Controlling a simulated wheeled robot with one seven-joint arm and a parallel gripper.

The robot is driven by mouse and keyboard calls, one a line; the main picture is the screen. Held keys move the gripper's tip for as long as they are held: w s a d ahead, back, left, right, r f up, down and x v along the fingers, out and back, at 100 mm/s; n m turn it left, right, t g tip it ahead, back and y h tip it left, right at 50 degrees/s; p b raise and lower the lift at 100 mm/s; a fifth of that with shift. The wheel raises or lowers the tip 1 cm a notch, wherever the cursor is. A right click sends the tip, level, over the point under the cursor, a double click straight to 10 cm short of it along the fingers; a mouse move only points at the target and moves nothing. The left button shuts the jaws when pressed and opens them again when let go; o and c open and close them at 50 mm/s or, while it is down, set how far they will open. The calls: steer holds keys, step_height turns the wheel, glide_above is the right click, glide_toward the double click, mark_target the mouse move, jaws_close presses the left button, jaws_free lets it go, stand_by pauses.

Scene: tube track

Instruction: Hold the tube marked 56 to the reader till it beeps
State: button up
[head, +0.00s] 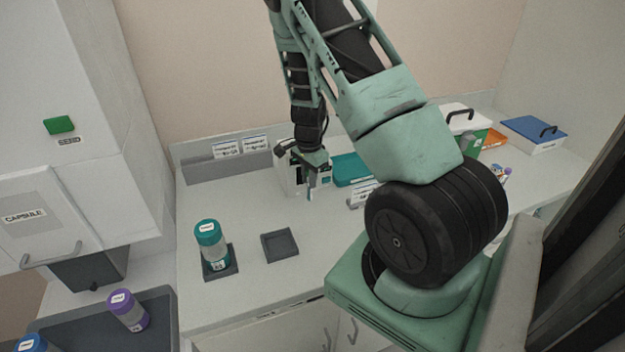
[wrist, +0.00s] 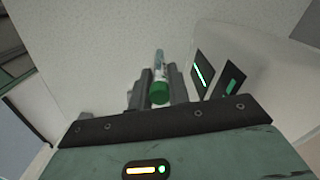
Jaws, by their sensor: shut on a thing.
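My gripper (wrist: 160,86) is shut on a small clear tube (wrist: 160,63) with a green cap (wrist: 159,93), and the cap points toward the wrist camera. No number on the tube can be read. The white reader (wrist: 262,72) stands just right of the fingers in the wrist view, with a dark screen showing a green bar (wrist: 202,73) and a second dark panel with a green mark (wrist: 229,80). In the head view my gripper (head: 313,168) is in front of the reader (head: 291,178) and partly hides it. I cannot tell whether the tube touches the reader.
A teal-capped jar (head: 209,243) stands on a dark pad, and an empty dark square tray (head: 279,245) is beside it. A teal tray (head: 350,168), a white-lidded green box (head: 467,128) and a blue-lidded box (head: 533,133) are right of the reader. The front counter is mostly clear.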

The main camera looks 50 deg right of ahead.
steer(key=shift+w+d+f, duration=0.1)
steer(key=shift+w+d, duration=0.15)
steer(key=shift+w, duration=0.15)
steer(key=s+a+r+p, duration=0.2)
steer(key=s+r, duration=0.2)
steer(key=r, duration=0.1)
steer(key=shift+s+a+p, duration=0.15)
steer(key=shift+a+p, duration=0.15)
steer(key=shift+a, duration=0.05)
stand_by(0.5)
